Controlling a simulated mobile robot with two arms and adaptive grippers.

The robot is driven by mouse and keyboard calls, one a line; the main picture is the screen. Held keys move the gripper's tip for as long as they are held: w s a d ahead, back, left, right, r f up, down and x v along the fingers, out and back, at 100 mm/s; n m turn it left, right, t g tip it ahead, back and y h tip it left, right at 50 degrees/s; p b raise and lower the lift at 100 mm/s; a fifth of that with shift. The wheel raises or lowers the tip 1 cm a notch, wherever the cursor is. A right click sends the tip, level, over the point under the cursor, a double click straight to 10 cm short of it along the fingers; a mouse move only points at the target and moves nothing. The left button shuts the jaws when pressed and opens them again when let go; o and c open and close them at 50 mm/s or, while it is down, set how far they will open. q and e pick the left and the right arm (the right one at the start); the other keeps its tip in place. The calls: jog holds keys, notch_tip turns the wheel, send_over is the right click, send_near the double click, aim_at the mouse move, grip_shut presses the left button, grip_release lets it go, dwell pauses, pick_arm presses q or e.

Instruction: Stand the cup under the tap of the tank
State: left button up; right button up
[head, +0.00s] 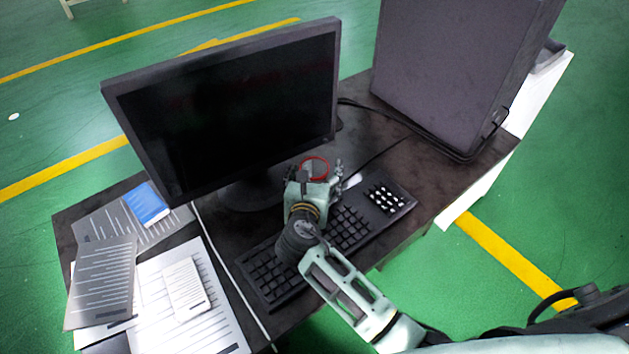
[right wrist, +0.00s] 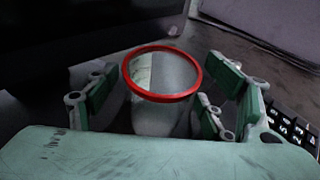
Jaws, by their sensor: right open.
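The cup (right wrist: 162,100) has a red rim and a pale, see-through or whitish body, and it stands upright on the desk. In the head view its red rim (head: 315,160) shows just beyond my right gripper (head: 316,174), between the monitor and the keyboard. My right gripper is open, with its fingers on both sides of the cup; in the right wrist view small gaps show between the finger pads and the cup. The lower part of the cup is hidden behind the gripper's palm. My left gripper is not in view. No tank or tap shows in either view.
A black monitor (head: 225,105) stands close behind the cup. A keyboard (head: 345,228) lies under my right arm. A large dark computer case (head: 455,70) stands at the right of the desk (head: 405,150). Papers (head: 215,320) and a blue booklet (head: 146,203) cover the left side.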

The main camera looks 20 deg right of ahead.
jog(key=shift+c, duration=0.3)
jog(key=c, duration=1.1)
jog(key=shift+r, duration=0.15)
jog(key=shift+c, duration=0.2)
